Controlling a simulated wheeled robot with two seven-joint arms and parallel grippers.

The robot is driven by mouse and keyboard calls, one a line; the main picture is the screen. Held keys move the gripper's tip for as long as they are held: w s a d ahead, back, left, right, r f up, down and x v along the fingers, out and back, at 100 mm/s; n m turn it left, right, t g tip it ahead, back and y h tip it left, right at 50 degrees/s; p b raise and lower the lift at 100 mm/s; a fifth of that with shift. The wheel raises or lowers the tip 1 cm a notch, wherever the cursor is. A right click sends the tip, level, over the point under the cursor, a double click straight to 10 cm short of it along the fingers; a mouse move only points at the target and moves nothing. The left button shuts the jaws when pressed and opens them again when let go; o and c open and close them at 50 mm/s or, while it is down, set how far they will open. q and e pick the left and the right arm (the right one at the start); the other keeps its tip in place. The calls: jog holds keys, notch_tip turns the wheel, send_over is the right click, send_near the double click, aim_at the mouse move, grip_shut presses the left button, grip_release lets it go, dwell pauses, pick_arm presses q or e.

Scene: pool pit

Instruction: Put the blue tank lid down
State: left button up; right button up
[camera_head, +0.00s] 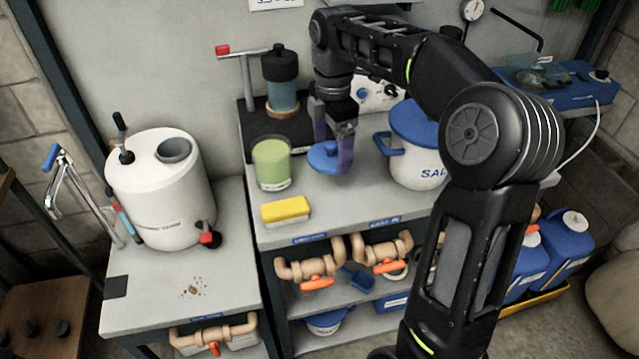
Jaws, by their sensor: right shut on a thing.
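The blue tank lid (323,158) is a round blue disc in the jaws of my right gripper (336,148). The gripper points down over the grey middle bench (345,205), and its fingers partly hide the lid. I cannot tell whether the lid touches the bench top or hangs just above it. The white tank (160,200) stands on the lower bench at left, with a round grey opening (173,150) in its top. My left gripper is not in view.
A green container (271,163) and a yellow sponge (285,209) stand left of the lid. The blue-lidded salt tub (415,155) stands close on its right. The bench front is clear. Pipes with orange valves (318,283) run below the front edge.

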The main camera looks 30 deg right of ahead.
jog(key=shift+s, duration=0.15)
jog(key=shift+f, duration=0.35)
send_over(330, 193)
notch_tip(330, 193, down, 5)
jog(key=shift+d+f+b, duration=0.1)
jog(key=shift+b, duration=0.2)
jog(key=shift+f, duration=0.2)
jog(key=shift+f, duration=1.9)
